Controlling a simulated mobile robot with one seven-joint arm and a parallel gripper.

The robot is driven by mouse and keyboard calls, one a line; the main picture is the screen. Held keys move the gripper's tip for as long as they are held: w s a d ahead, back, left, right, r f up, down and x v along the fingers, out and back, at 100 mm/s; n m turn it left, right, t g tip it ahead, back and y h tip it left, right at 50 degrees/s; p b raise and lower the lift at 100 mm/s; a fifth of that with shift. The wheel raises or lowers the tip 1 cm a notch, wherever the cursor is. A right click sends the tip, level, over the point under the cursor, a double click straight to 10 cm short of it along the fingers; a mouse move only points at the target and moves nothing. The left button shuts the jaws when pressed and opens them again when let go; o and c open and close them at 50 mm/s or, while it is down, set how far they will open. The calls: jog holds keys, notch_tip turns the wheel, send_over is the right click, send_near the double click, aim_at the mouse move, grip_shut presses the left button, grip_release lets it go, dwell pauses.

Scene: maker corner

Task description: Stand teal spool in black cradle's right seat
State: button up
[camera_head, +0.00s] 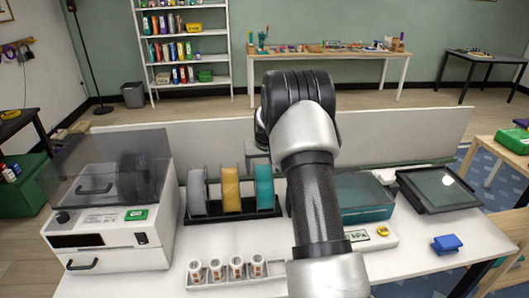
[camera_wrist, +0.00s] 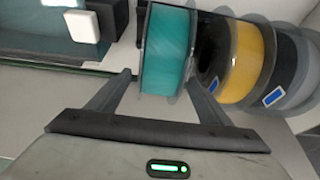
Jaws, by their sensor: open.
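The teal spool (camera_head: 264,187) stands upright at the right end of the black cradle (camera_head: 235,216), in line with a yellow spool (camera_head: 231,189) and a grey spool (camera_head: 197,191). In the wrist view the teal spool (camera_wrist: 168,50) is at the top middle, with the yellow spool (camera_wrist: 249,62) to its right. My gripper (camera_wrist: 158,80) is open, its fingertips near either side of the teal spool's lower edge. I cannot tell whether they touch it. The spool's bottom in its seat is not clear. My arm hides most of the gripper in the head view.
A white machine with a dark lid (camera_head: 110,241) stands left of the cradle. A white rack of small jars (camera_head: 236,270) lies in front. A teal-topped box (camera_head: 362,197), a dark tray (camera_head: 438,189) and a blue block (camera_head: 447,244) are to the right. A low white panel runs behind.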

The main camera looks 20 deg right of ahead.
jog(key=v, duration=1.5)
jog(key=shift+s+r, duration=0.15)
jog(key=shift+r, duration=0.2)
jog(key=s+a+r+n+p, duration=0.1)
jog(key=s+a+r+p, duration=0.1)
jog(key=s+a+r, duration=0.5)
jog(key=s+a+r+t+p, duration=0.1)
jog(key=s+a+r+p, duration=0.2)
jog(key=s, duration=0.6)
jog(key=s+a+r+n+p, duration=0.1)
jog(key=s+a+r, duration=0.4)
jog(key=s+r, duration=0.3)
jog(key=s+a+f+n+y+p, duration=0.1)
jog(key=s+a+f, duration=0.1)
jog(key=s, duration=0.9)
jog(key=shift+s+a+f, duration=0.3)
jog(key=shift+a+f, duration=0.1)
jog(key=shift+a, duration=0.15)
